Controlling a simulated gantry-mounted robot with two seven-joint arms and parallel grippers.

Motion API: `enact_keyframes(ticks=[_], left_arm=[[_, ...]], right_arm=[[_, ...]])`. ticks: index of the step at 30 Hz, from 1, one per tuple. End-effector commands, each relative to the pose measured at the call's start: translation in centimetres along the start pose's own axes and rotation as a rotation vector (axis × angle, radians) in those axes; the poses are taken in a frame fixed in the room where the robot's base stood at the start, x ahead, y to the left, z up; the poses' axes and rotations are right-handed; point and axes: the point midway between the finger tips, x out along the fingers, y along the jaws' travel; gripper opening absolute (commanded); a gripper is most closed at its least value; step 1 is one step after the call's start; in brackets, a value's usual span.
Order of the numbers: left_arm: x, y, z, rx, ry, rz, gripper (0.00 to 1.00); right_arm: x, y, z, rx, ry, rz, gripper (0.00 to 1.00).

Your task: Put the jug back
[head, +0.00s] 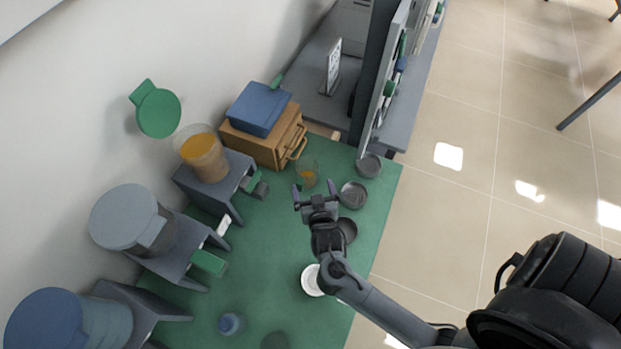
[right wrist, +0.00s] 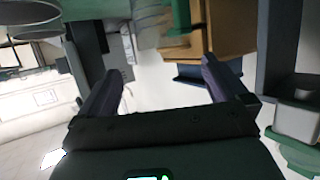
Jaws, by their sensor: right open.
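My right gripper (head: 314,188) is open and empty above the green mat (head: 262,232); both its fingers also show in the right wrist view (right wrist: 162,68). A small clear vessel with orange liquid (head: 307,174), possibly the jug, stands upright on the mat just beyond the fingertips, apart from them as far as I can tell. A larger clear container with orange liquid (head: 204,155) sits on a grey stand (head: 228,180) at the left, open on top. I cannot tell for sure which one is the jug. My left gripper is not in view.
A wooden box (head: 262,145) with a blue case (head: 258,108) on it stands behind. Dark bowls (head: 353,194) and a white dish (head: 311,281) lie near the right edge. Grey-lidded (head: 124,216) and blue-lidded (head: 45,322) containers line the left. A green lid (head: 157,112) shows against the wall.

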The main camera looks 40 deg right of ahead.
Motion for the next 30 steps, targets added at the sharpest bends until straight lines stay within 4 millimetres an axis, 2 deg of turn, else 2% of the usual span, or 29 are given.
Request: enact_keyframes(ticks=[4,11,17,20,23,30], left_arm=[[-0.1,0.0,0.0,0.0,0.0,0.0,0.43],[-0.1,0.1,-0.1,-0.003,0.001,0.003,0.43],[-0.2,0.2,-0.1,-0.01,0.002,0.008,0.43],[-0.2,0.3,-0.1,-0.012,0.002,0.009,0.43],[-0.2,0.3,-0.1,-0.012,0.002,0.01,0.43],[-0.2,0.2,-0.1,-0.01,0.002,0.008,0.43]], right_arm=[[-1.6,0.0,0.0,0.0,0.0,-0.001,1.0],[-2.4,-0.1,0.0,0.002,-0.025,-0.025,1.0],[-3.4,-1.0,0.2,-0.011,-0.175,-0.165,1.0],[-5.1,-1.4,0.3,-0.052,-0.294,-0.267,1.0],[-7.6,-1.5,0.5,-0.124,-0.423,-0.363,1.0],[-14.3,0.8,0.8,-0.36,-0.689,-0.482,1.0]])
